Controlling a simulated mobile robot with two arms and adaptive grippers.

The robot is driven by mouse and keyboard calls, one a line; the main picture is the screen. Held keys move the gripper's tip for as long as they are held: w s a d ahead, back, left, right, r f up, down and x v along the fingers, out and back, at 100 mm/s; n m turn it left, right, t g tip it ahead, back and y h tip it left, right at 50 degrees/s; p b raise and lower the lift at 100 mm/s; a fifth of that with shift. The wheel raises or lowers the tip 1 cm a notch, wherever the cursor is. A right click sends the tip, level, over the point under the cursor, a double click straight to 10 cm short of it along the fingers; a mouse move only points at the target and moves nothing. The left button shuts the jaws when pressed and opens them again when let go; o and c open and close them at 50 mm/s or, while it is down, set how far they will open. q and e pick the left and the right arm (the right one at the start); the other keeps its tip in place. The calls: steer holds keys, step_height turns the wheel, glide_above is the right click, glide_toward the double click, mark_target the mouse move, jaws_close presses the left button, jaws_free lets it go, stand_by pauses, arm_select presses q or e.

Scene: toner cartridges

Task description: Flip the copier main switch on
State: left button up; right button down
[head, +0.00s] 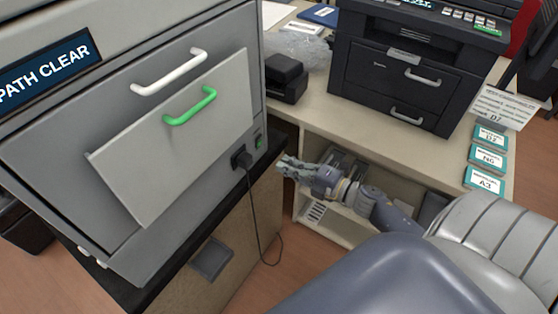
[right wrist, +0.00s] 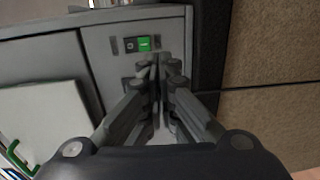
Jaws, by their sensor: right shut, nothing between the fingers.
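The grey copier (head: 228,150) fills the left of the head view. Its main switch (head: 258,141), small with a green part, sits low on the copier's side above the plugged-in cord. In the right wrist view the switch (right wrist: 143,44) shows a dark half with a round mark and a bright green half. I cannot tell which half is pressed in. My right gripper (head: 282,165) is shut and empty, just right of and lower than the switch in the head view. In the right wrist view its fingertips (right wrist: 164,68) lie just below the switch, apparently apart from it. My left gripper is not in view.
A black plug (head: 241,158) and hanging cord are beside the switch. The copier stands on a dark-topped cabinet (head: 212,258). A tilted panel with a green handle (head: 190,106) sticks out at its front. A beige desk (head: 318,112) with a black printer (head: 400,85) stands at right.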

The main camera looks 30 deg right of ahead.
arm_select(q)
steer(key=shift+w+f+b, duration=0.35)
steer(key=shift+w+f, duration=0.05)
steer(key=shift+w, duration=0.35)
arm_select(e)
steer(key=v, duration=0.6)
steer(key=shift+f, duration=0.45)
steer(key=s+f+m+g+h+p, duration=0.15)
steer(key=s+f+m, duration=0.3)
steer(key=f, duration=0.45)
steer(key=s+d+f+m+g+h, duration=0.1)
steer(key=s+f+m+g+h, duration=0.3)
steer(key=f, duration=0.6)
steer(key=s+f+m+h+p, duration=0.1)
steer(key=s+f+m+h, duration=0.1)
steer(key=f+m, duration=0.5)
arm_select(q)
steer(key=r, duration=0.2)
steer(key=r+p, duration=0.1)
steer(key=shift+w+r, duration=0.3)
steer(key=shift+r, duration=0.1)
arm_select(e)
steer(key=s+a+f+m+g, duration=0.2)
steer(key=s+a+f+g, duration=0.2)
steer(key=s, duration=0.8)
steer(key=s+a+f+m+g, duration=0.2)
steer(key=s+a+f+g, duration=0.3)
steer(key=s+a+f, duration=0.4)
steer(key=s+f, duration=0.4)
steer(key=shift+m+y, duration=0.35)
